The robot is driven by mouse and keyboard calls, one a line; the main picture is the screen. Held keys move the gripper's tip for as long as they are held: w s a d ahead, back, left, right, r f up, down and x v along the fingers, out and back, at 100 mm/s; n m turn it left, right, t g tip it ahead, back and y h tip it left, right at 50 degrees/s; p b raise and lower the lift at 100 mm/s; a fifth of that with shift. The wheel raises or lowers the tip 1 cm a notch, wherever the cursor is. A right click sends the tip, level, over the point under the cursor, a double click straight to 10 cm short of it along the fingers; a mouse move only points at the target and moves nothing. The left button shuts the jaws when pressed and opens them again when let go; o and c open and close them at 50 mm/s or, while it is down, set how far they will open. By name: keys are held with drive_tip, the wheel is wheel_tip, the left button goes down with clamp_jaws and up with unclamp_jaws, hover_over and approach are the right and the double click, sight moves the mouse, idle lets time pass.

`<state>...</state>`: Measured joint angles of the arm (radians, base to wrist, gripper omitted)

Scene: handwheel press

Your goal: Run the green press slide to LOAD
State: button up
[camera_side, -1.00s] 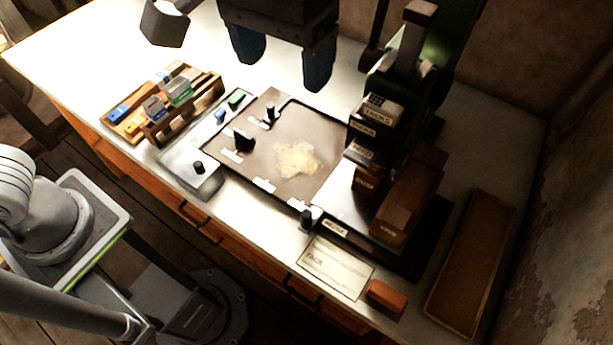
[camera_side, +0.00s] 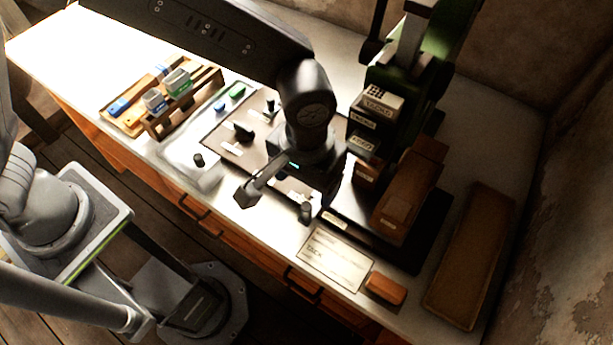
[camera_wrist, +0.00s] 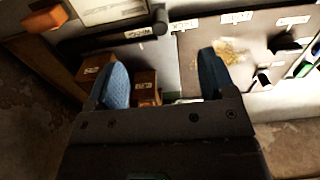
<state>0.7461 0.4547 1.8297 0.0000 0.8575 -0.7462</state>
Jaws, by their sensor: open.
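The green press (camera_side: 432,92) stands at the back right in the side view. Dark stacked blocks with pale labels (camera_side: 372,112) stand at its front; I cannot tell which part is the slide, and no LOAD mark reads clearly. My gripper (camera_wrist: 163,70) is open, with blue fingers spread and nothing held between them. In the side view my gripper body hangs over the brown board (camera_side: 235,155), left of the press, and its fingers are mostly hidden. In the wrist view, brown blocks (camera_wrist: 146,82) of the press area show beyond and between the fingers.
A black knob (camera_side: 305,212) stands at the board's front edge. A white card (camera_side: 335,258) and an orange block (camera_side: 385,289) lie at the front. A wooden rack (camera_side: 185,105) stands at left, a long brown tray (camera_side: 470,255) at right. The back left of the table is clear.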

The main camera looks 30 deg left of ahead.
sight(306, 206)
wheel_tip(306, 206, down, 10)
drive_tip(key=shift+f, duration=0.2)
drive_tip(key=shift+c, duration=0.2)
drive_tip(key=c, duration=1.2)
